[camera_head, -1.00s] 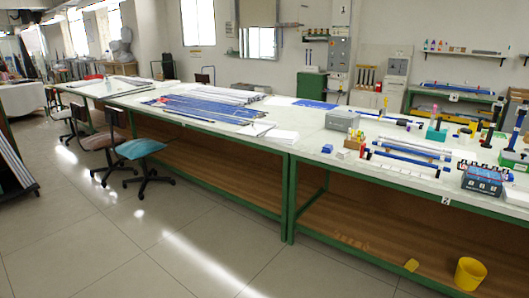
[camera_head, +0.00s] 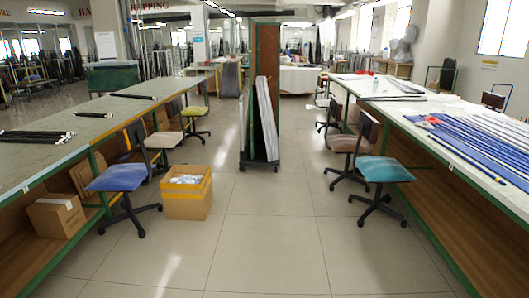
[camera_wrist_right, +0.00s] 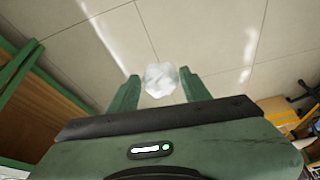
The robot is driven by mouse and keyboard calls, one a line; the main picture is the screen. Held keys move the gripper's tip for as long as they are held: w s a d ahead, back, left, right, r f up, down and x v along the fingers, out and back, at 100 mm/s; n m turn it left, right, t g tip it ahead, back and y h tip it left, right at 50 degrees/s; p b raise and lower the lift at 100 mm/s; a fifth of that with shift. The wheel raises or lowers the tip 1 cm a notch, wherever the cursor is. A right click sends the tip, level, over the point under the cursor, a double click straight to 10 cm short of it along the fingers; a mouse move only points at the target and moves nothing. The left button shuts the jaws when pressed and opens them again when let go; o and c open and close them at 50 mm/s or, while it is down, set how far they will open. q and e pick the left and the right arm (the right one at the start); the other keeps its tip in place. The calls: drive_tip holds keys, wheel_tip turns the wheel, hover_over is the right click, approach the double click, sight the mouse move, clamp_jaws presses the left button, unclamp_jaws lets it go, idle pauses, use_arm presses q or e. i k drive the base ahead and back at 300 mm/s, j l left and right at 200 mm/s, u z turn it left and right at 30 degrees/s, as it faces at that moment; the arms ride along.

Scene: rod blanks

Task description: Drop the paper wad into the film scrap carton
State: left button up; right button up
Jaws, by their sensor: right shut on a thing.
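A crumpled white paper wad (camera_wrist_right: 160,79) is between the two green fingertips of my right gripper (camera_wrist_right: 158,88) in the right wrist view. The gripper is shut on it, with floor tiles beyond. In the head view an open cardboard carton (camera_head: 187,202) with a yellow band stands on the floor at left of centre, with whitish scrap inside; it appears to be the film scrap carton. A yellow-banded carton (camera_wrist_right: 280,113) also shows at the right of the right wrist view. Neither gripper shows in the head view.
A blue chair (camera_head: 118,178) stands just left of the carton. A closed box (camera_head: 55,215) lies under the left table (camera_head: 30,160). A teal chair (camera_head: 384,170) stands by the right table (camera_head: 420,130). A panel rack (camera_head: 262,120) is behind. The middle floor (camera_head: 265,230) is clear.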

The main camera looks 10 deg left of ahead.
sight(189, 192)
drive_tip(key=i+j+u, duration=0.1)
drive_tip(key=i+u, duration=0.15)
drive_tip(key=i, duration=0.3)
drive_tip(key=i+u, duration=0.2)
drive_tip(key=i, duration=0.35)
drive_tip(key=i+l+u, duration=0.25)
drive_tip(key=i, duration=0.3)
drive_tip(key=i+l+u, duration=0.1)
drive_tip(key=i+u, duration=0.15)
drive_tip(key=i, duration=0.3)
drive_tip(key=i+j+u, duration=0.25)
drive_tip(key=i, duration=1.5)
drive_tip(key=i+l+u, duration=0.2)
drive_tip(key=i, duration=1.55)
